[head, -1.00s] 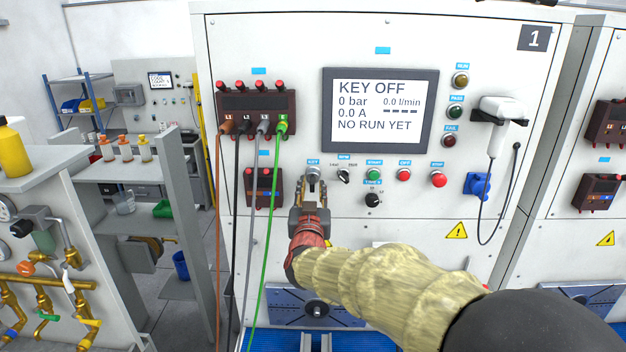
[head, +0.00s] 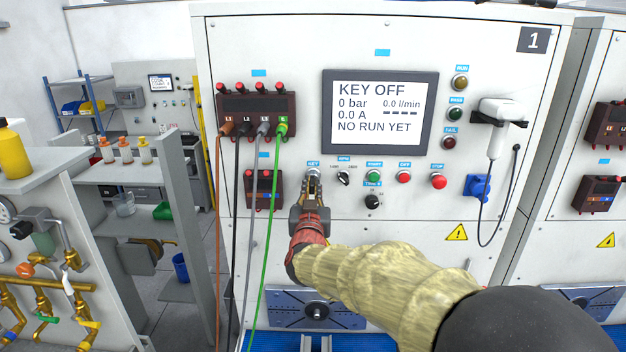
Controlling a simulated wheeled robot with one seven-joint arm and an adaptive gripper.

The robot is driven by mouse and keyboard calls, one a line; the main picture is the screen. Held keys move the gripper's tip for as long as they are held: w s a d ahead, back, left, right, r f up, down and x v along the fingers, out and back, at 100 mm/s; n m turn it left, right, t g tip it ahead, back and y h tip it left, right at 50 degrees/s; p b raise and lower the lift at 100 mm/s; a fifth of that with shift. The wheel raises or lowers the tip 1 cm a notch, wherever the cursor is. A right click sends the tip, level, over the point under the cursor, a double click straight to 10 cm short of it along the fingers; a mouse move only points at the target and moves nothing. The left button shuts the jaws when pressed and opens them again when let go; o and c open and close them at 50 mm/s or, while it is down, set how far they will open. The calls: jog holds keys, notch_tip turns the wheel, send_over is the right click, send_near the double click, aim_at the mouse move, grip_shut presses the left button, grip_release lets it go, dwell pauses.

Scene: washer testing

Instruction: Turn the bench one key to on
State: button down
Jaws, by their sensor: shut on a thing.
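The bench one panel (head: 300,40) is white and carries a "1" plate at its top right. Its screen (head: 380,110) reads KEY OFF, 0 bar, 0.0 A and NO RUN YET. The key switch (head: 313,171) sits under a blue KEY label, left of the RPM knob (head: 344,178). My gripper (head: 313,179) is at the key switch and shut on the key. The fingers hide the key and most of the switch, so its angle cannot be seen.
Start (head: 374,177), off (head: 404,177) and stop (head: 438,181) buttons lie to the right of my gripper. A green lead (head: 268,230) and other cables hang close on the left. A timer knob (head: 372,201) is just below right.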

dwell(0.4)
jog(key=m+b, duration=0.2)
jog(key=b, duration=0.1)
jog(key=shift+f, duration=0.3)
jog(key=shift+m+b, duration=0.6)
jog(key=shift+m, duration=0.1)
jog(key=shift+r+m, duration=0.25)
jog(key=shift+m, duration=0.05)
